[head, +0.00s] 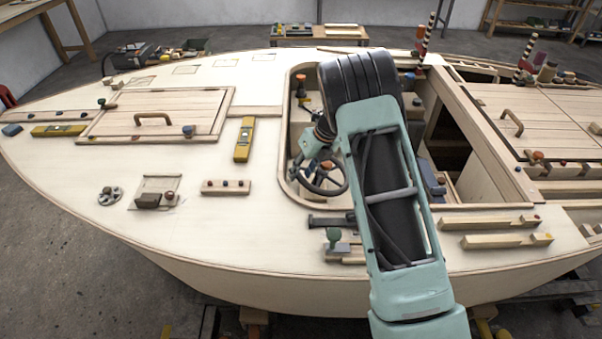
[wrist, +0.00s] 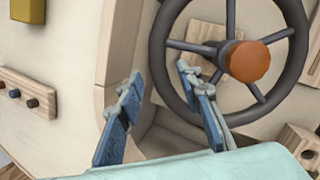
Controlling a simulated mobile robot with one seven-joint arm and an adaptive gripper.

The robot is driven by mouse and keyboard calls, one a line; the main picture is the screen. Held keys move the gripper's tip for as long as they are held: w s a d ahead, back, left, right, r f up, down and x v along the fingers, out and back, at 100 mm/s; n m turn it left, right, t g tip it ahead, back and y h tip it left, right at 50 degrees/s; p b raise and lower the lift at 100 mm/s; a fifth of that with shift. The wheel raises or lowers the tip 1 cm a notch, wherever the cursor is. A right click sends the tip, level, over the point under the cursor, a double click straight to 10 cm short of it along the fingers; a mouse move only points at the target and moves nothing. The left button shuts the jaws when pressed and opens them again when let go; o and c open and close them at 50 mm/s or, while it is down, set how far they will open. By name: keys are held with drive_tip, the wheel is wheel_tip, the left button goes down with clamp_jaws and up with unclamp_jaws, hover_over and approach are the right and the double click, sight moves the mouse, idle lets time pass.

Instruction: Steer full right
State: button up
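The steering wheel (wrist: 291,79) is dark grey with several spokes and an orange-brown hub (wrist: 248,61). In the head view the wheel (head: 345,186) is in the cockpit opening, partly hidden by my gripper (head: 308,158) and arm. In the wrist view my gripper (wrist: 159,78) is open, with its blue-padded fingers apart. The wheel's left rim appears between the two fingertips, and the right finger overlaps the lower-left rim and spokes. I see no grip on the rim. I cannot tell how deep the fingers reach or whether they touch it.
The pale cockpit wall (wrist: 119,50) lies close to the left finger. Wooden blocks (wrist: 296,145) are at the lower right of the wrist view. On deck are a yellow level (head: 244,139), a pegged wooden strip (head: 226,187) and a dark clamp-like tool (head: 330,221) near the opening.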

drive_tip(key=v, duration=1.1)
drive_tip(key=shift+r, duration=0.1)
